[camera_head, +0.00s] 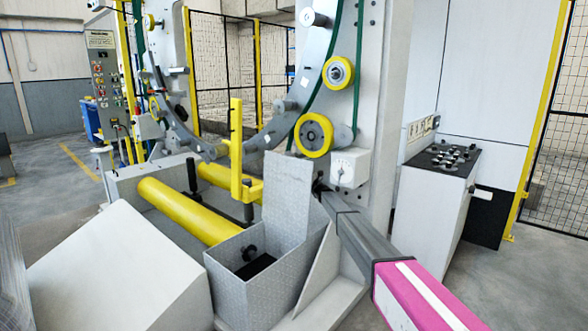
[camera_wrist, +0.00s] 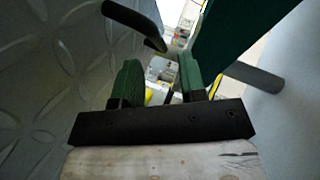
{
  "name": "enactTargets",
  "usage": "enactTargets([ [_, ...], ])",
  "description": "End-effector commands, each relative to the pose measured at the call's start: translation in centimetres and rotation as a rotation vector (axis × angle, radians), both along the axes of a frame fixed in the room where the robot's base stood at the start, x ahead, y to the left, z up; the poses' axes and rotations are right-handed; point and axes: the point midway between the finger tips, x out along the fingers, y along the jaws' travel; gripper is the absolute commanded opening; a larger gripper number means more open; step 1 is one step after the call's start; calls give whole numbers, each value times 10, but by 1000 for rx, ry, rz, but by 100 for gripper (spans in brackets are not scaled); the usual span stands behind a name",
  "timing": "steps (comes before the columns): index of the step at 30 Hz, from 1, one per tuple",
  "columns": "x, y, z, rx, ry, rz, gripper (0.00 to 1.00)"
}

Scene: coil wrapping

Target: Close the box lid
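The box (camera_head: 255,293) is a grey diamond-plate metal box at the lower middle of the head view, open at the top. Its lid (camera_head: 289,205) stands upright at the back right of the opening. A dark knob and a black patch show inside the box. My gripper (camera_head: 320,189) is at the lid's right edge, small and mostly hidden in the head view. In the wrist view my gripper (camera_wrist: 161,82) has two green fingers standing apart with nothing between them. A diamond-plate surface (camera_wrist: 55,85), apparently the lid, fills the left side close by; contact cannot be told.
Yellow rollers (camera_head: 185,212) lie behind and left of the box, with a yellow upright post (camera_head: 236,150) beside them. The ring machine (camera_head: 300,90) rises behind. A white slanted housing (camera_head: 110,270) is at left. A control console (camera_head: 437,190) stands at right, with open floor around it.

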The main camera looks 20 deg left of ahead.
Motion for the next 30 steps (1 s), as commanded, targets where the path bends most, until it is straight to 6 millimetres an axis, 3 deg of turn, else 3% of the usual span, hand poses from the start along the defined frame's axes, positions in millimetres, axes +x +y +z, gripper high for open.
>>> enactTargets([
  [7,-1,29,22,0,0,0,38],
  [17,-1,33,26,-1,0,0,38],
  [21,-1,33,26,-1,0,0,0],
  [30,-7,34,27,-6,-12,0,0],
])
